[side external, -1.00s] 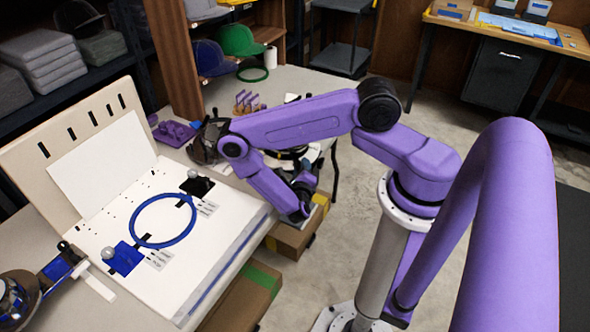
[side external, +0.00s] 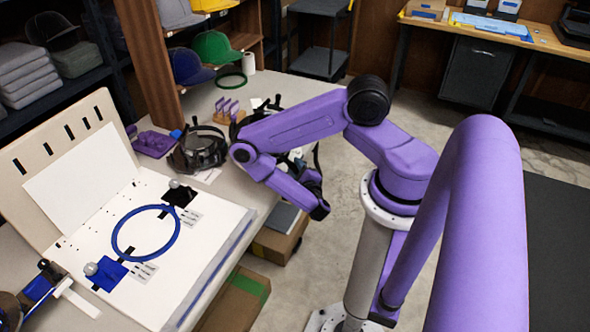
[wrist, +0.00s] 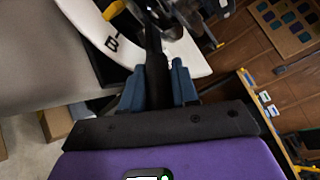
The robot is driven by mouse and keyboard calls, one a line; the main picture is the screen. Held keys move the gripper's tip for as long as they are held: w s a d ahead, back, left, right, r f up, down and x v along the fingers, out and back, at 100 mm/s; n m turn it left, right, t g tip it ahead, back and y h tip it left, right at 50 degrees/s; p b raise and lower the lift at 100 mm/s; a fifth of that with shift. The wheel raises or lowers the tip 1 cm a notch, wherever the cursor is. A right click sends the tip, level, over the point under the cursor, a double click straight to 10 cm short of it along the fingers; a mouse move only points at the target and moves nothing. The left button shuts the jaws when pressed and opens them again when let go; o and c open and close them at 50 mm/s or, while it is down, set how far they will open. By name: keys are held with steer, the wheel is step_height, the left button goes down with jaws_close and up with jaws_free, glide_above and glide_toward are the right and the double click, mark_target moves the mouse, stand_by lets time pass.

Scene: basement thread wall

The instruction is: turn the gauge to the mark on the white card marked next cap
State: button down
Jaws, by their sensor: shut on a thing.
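In the wrist view my gripper (wrist: 157,90) has its two blue fingers shut on a dark upright piece (wrist: 156,58), whose far end runs into a blurred grey-and-black cluster. I cannot tell whether this piece belongs to the gauge. Beyond the fingers is a curved white surface (wrist: 80,22) with a black B-like mark and a short tick. In the side view the fingers are hidden behind my forearm. White cards with small print lie on the white board, one near the upper bracket (side external: 183,218) and one near the lower (side external: 144,272); their words are unreadable.
The white board (side external: 190,262) carries a blue ring (side external: 120,246) and a blue bracket (side external: 108,274) with a grey knob. A black headset-like item (side external: 198,150) and a purple piece (side external: 152,144) stand behind. Cardboard boxes (side external: 235,300) lie on the floor beside the bench.

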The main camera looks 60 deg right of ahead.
stand_by(0.4)
steer(key=c, duration=1)
jaws_free()
steer(key=shift+o, duration=0.2)
steer(key=shift+v, duration=1.85)
steer(key=f+v, duration=0.1)
steer(key=v, duration=0.7)
steer(key=shift+r, duration=0.55)
steer(key=shift+s, duration=0.15)
